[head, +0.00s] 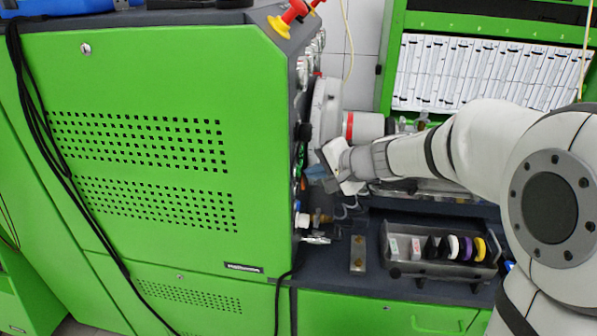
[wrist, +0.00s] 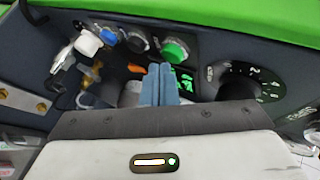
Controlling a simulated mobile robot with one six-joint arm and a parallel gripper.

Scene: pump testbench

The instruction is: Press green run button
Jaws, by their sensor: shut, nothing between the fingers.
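The green button (wrist: 175,50) is a round cap on the dark control panel in the wrist view. My gripper (wrist: 160,68) is shut and empty, with its blue-grey fingers pointing at the panel. The fingertips appear just below and slightly left of the button; I cannot tell whether they touch the panel. In the head view my gripper (head: 314,172) is close to the right-hand face of the green cabinet. That face is seen edge-on there, so the button cannot be made out clearly.
A black rotary knob (wrist: 238,88) with a numbered dial is right of the fingers. A blue button (wrist: 108,36), a black knob (wrist: 135,42) and a white fitting (wrist: 88,43) are to the left.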

